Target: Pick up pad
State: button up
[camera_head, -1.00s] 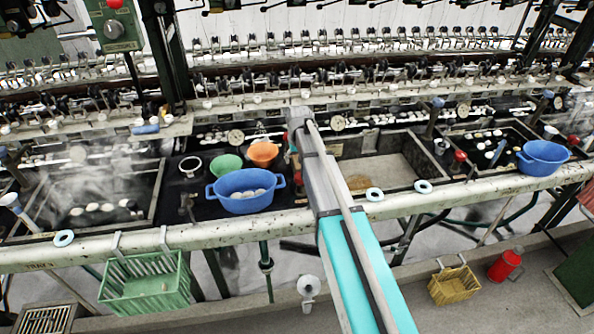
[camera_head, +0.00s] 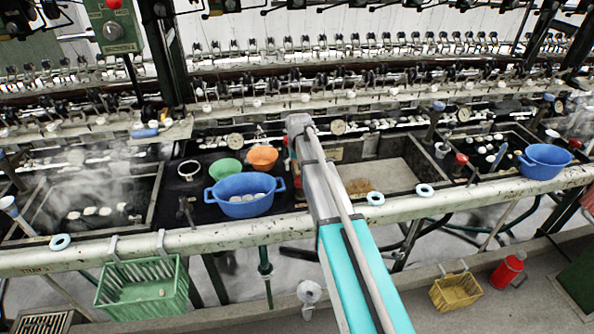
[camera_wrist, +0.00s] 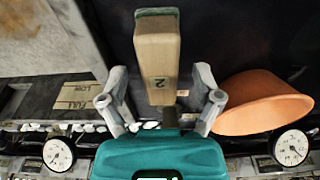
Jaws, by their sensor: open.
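My gripper (camera_wrist: 160,78) is open, with one grey finger on each side of the block's near part. Gaps show between the block and both fingers. I cannot tell how deep the block sits between them. In the head view my arm covers this spot, and neither the block nor the fingers can be made out there.
An orange bowl (camera_wrist: 262,103) is close to the right finger; it also shows in the head view (camera_head: 262,157). A blue tub (camera_head: 243,196) and a green bowl (camera_head: 226,168) stand to its left. An open basin (camera_head: 385,176) lies right of my arm. Dials and machine frames line the back.

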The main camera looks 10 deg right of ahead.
jog(key=shift+f, duration=0.25)
dwell(0.4)
grip_shut()
dwell(0.5)
